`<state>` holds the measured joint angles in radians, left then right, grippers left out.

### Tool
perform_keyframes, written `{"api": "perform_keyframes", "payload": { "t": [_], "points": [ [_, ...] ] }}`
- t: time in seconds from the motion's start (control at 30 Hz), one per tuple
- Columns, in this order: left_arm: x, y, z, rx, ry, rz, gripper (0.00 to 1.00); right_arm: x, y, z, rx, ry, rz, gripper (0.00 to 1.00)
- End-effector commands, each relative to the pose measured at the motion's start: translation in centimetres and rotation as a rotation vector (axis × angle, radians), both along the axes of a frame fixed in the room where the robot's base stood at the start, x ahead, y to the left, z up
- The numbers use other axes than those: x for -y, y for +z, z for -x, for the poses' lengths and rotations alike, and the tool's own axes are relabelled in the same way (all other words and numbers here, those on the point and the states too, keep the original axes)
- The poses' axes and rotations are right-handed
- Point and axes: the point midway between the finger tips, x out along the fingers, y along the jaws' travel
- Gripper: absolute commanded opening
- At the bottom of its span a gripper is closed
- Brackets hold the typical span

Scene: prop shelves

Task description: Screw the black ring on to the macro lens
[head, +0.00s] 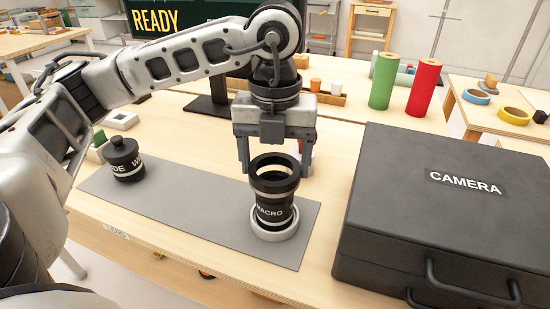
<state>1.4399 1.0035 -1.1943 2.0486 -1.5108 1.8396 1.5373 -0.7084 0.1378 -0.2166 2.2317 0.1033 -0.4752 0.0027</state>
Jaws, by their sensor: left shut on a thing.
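The macro lens (272,213), black with a white "MACRO" label, stands upright in a pale round holder (275,232) on the grey mat. The black ring (275,163) is at the top of the lens, in line with it. Whether its thread is engaged cannot be seen. My left gripper (274,170) reaches down from above, one finger on each side of the ring, and is shut on it. My right gripper is out of view.
The wide lens (125,162) with a knobbed black top stands at the mat's left end. A black camera case (445,215) fills the right. Green (383,80) and red (419,88) rolls stand behind. The grey mat (190,200) is bare between the lenses.

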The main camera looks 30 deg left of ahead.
Motion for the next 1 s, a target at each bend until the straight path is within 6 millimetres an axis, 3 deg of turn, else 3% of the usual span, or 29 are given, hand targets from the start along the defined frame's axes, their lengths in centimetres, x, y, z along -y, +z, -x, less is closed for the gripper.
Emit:
{"api": "perform_keyframes", "payload": {
  "t": [1.0],
  "points": [
    [0.01,-0.61,-0.02,0.000,0.000,0.001,0.52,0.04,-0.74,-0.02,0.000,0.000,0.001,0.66]
  ]
}}
